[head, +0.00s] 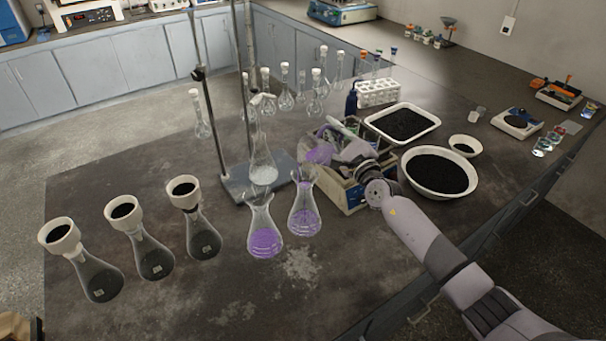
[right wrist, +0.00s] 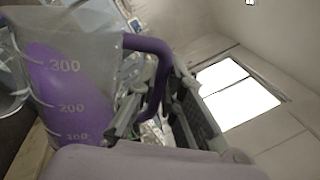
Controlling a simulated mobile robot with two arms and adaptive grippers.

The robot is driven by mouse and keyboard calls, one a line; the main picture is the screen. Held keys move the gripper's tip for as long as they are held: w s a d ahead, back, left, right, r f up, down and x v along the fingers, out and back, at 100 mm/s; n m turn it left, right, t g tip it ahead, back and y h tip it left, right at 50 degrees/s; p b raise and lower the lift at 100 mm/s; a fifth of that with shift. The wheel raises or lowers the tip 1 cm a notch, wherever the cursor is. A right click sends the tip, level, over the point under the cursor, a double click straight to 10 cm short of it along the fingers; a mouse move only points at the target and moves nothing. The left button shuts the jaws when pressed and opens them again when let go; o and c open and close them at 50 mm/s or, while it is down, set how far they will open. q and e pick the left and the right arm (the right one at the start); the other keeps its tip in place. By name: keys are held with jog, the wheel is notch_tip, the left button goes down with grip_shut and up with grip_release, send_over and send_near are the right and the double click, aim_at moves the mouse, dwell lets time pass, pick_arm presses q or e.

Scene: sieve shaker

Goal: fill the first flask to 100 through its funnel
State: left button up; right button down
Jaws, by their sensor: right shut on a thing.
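My right gripper (head: 345,150) is shut on the handle of a clear jug (head: 318,152) holding purple liquid. The jug is tilted, its mouth toward the left, above the neck of a glass flask (head: 304,217) with purple liquid low in it. In the right wrist view the jug (right wrist: 65,85) shows marks 100, 200 and 300, with the purple handle between my fingers (right wrist: 160,115). A second flask (head: 264,238) with purple liquid stands just left. Clear tops on both flasks are too faint to make out as funnels. I cannot read either flask's level. My left gripper is out of view.
Three flasks with white funnels of black grains (head: 122,212) stand at left. A stand (head: 236,188) with a clear flask (head: 263,160) is behind. A wooden box (head: 351,196), white tray (head: 432,134) and bowl (head: 470,180) are right. The front table is clear.

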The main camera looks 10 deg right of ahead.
jog(key=d+f+m, duration=0.1)
jog(key=d+m+b, duration=0.1)
jog(key=m, duration=0.1)
jog(key=shift+w+f+h, duration=0.15)
jog(key=shift+f+h, duration=0.25)
jog(key=shift+d+r, duration=0.15)
jog(key=shift+d, duration=0.2)
jog(key=shift+w+d+f+m, duration=0.15)
jog(key=shift+w+f+m, duration=0.15)
jog(key=shift+m, duration=0.2)
jog(key=shift+w+d, duration=0.15)
jog(key=shift+w, duration=0.05)
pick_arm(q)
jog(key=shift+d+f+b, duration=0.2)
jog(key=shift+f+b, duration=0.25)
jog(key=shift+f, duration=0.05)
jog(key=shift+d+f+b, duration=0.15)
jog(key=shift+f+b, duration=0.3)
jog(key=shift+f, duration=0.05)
pick_arm(e)
jog(key=w+d+f+m+g+h, duration=0.1)
jog(key=w+d+f+m, duration=0.1)
jog(key=d+f+m, duration=0.2)
jog(key=shift+d+f+m+g, duration=0.2)
jog(key=shift+d+m+g, duration=0.15)
jog(key=shift+m, duration=1.15)
